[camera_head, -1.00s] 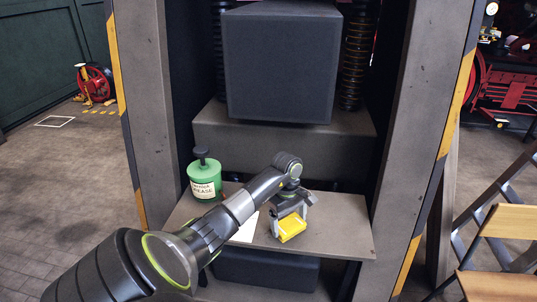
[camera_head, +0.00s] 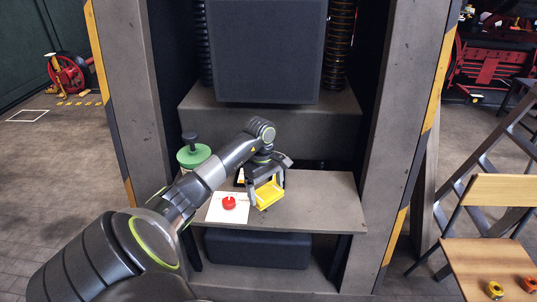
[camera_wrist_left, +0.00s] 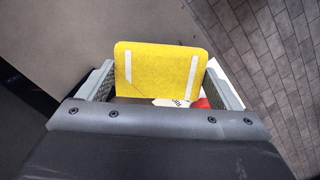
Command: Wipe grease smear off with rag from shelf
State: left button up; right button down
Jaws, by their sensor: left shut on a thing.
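The yellow rag (camera_head: 268,194) is a flat piece between the fingers of my left gripper (camera_head: 267,191), over the shelf (camera_head: 325,215). In the left wrist view the rag (camera_wrist_left: 160,68) stands upright between the two fingers, with a pale strip near each side. My left gripper is shut on it. Whether the rag touches the shelf is hard to tell. I cannot make out a grease smear. My right gripper is not in view.
A green grease can (camera_head: 193,157) stands at the shelf's left, partly behind my arm. A red knob-like object (camera_head: 229,203) sits on a white sheet (camera_head: 213,214) beside the gripper. The shelf's right part is clear. A wooden chair (camera_head: 490,262) stands at right.

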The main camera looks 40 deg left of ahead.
pick_arm(q)
jog(key=r, duration=0.1)
jog(key=r+p, duration=0.1)
jog(key=shift+a+r, duration=0.2)
jog(key=shift+r, duration=0.1)
jog(key=shift+d+r, duration=0.15)
jog(key=shift+r, duration=0.25)
